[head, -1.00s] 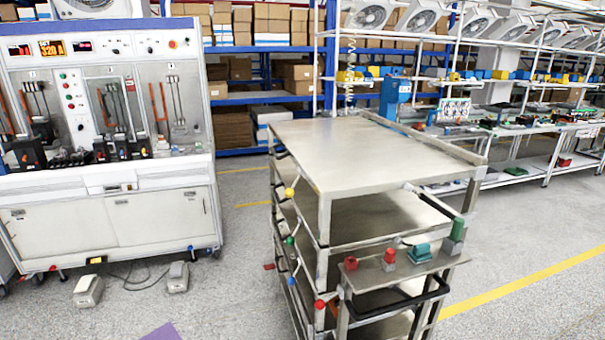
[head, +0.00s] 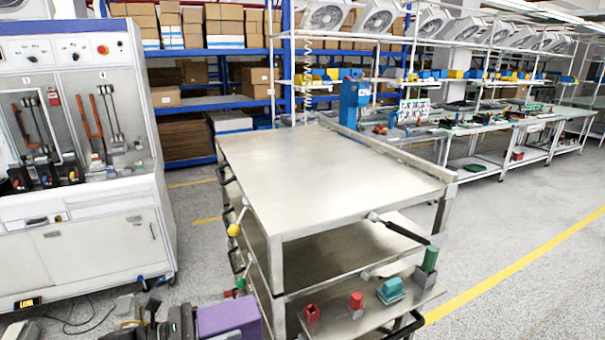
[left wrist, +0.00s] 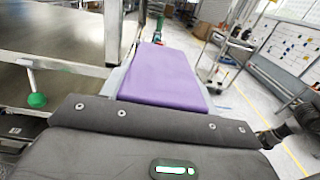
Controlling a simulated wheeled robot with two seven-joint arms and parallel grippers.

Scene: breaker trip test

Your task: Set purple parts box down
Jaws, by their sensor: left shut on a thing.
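The purple parts box (head: 228,318) is at the bottom of the head view, left of the steel trolley (head: 330,185). My left gripper (head: 185,322) is shut on it, and the box is held below the height of the trolley's top. In the left wrist view the purple box (left wrist: 165,78) lies just beyond the gripper body, with the trolley (left wrist: 65,62) close on its left. The fingertips are mostly hidden. The trolley's top is bare. My right gripper is not in view.
A small side shelf (head: 330,318) on the trolley carries red, teal and green parts. A black handle (head: 402,232) juts from the trolley's front. A breaker test bench (head: 75,160) stands at left. Open floor (head: 530,270) lies at right.

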